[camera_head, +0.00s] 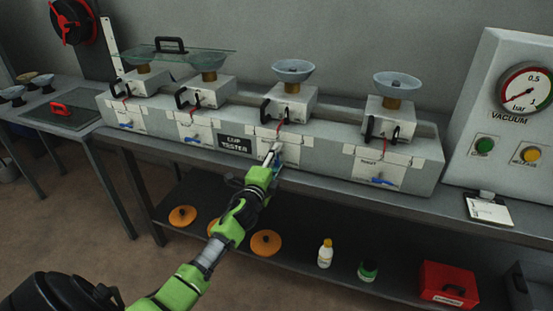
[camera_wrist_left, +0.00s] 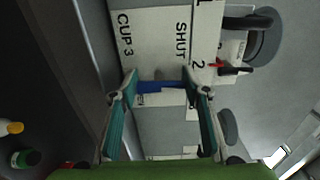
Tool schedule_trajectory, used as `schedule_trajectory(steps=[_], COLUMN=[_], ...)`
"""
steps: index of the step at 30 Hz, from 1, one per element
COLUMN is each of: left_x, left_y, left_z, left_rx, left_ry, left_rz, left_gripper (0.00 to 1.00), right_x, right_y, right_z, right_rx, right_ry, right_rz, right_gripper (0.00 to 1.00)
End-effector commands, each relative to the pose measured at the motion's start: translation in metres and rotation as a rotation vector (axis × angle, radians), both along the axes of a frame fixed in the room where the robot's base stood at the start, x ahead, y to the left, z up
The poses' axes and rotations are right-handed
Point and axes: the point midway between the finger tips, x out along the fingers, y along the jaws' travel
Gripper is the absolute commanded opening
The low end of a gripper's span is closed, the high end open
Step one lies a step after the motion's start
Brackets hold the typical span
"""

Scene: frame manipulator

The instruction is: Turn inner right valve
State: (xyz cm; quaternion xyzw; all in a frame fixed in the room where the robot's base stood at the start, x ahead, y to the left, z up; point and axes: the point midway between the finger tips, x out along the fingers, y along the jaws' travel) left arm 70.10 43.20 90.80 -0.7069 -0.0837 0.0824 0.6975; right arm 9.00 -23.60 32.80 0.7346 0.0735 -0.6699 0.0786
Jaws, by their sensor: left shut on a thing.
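The inner right valve is on the cup tester (camera_head: 235,145), under the third suction cup from the left. Its blue handle (camera_wrist_left: 162,87) shows in the left wrist view, lying between the fingertips in front of a white label marked CUP 3 and SHUT. My left gripper (camera_head: 275,154) is at this valve and shut on the blue handle; its fingers (camera_wrist_left: 160,88) reach both ends of the handle in the wrist view. In the head view the gripper mostly hides the handle. My right gripper is not in view.
Other blue valves sit on both sides, including the far right one (camera_head: 376,181). A vacuum gauge panel (camera_head: 515,110) stands at right. Below, a shelf holds orange discs (camera_head: 266,243), a white bottle (camera_head: 325,254), a green-capped jar (camera_head: 368,271) and a red box (camera_head: 448,284).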

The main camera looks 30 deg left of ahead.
Motion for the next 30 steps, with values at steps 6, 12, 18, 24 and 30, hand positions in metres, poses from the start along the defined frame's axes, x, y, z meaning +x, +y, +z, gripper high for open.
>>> schedule_trajectory(steps=[6, 12, 18, 24, 30], left_x=[0.0, 0.0, -0.001, -0.001, 0.0], left_y=[0.0, 0.0, 0.0, 0.001, -0.001], left_z=[0.0, -0.002, -0.003, -0.002, 0.001], left_rx=[-0.005, -0.004, 0.023, 0.252, 0.629], left_ry=[0.0, 0.002, 0.011, 0.068, 0.156], left_rz=[0.001, 0.001, 0.001, 0.002, 0.0], left_gripper=[0.6, 0.6, 0.6, 0.6, 0.6], right_x=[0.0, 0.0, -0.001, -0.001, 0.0], right_y=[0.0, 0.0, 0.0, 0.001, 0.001], right_z=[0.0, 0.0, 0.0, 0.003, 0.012], right_rx=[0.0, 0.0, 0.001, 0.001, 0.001], right_ry=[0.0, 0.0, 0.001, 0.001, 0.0], right_rz=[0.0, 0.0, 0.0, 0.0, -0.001], right_gripper=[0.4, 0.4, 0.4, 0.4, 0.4])
